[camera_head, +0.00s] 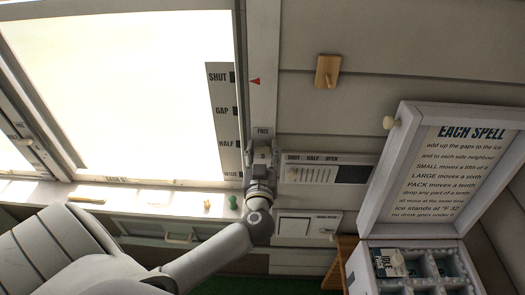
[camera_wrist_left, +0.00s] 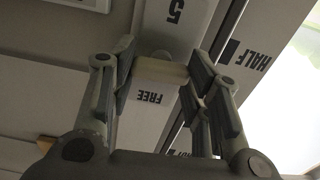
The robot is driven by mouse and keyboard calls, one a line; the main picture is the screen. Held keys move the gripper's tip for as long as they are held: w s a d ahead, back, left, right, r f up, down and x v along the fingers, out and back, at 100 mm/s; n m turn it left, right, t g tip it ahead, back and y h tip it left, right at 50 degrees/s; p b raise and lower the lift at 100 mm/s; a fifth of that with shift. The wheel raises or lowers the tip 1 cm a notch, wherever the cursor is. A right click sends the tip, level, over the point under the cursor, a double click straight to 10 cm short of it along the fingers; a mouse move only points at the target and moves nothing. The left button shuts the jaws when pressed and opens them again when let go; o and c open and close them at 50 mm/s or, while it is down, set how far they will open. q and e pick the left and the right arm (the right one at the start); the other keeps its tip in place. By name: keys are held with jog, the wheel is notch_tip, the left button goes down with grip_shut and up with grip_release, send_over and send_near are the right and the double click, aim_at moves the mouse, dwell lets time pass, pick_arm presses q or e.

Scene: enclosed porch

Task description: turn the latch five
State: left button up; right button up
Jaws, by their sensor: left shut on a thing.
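Latch five shows in the left wrist view as a cream handle (camera_wrist_left: 160,72) below a grey plate marked 5 (camera_wrist_left: 174,16). My left gripper (camera_wrist_left: 157,75) has a finger on each side of the handle and is shut on it. The word FREE (camera_wrist_left: 149,97) is printed just beyond the handle. In the head view my left gripper (camera_head: 262,166) is at the window's right-hand post, and it largely hides the latch. The FREE label (camera_head: 262,131) shows above it. My right gripper is in neither view.
A window scale (camera_head: 225,120) reads SHUT, GAP, HALF and WIDE. A vent slider panel (camera_head: 311,173) is close right of the gripper. Small pegs, one green (camera_head: 233,202), stand on the sill. A framed sign (camera_head: 408,130) and an open cooler (camera_head: 405,245) crowd the right.

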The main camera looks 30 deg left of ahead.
pick_arm(q)
jog(key=shift+r+n+p, duration=0.15)
jog(key=shift+n+p, duration=0.8)
jog(key=shift+n, duration=0.05)
jog(key=shift+n+p, duration=0.6)
jog(key=shift+n, duration=0.3)
jog(key=n+p, duration=0.1)
jog(key=n, duration=0.2)
jog(key=shift+s+a+n, duration=0.1)
jog(key=shift+n, duration=0.2)
jog(key=n, duration=0.4)
jog(key=shift+f+n+p, duration=0.3)
jog(key=shift+p, duration=0.05)
jog(key=n, duration=0.3)
jog(key=shift+f+n, duration=0.1)
jog(key=shift+n, duration=1.1)
jog(key=o, duration=1)
jog(key=shift+o, duration=0.2)
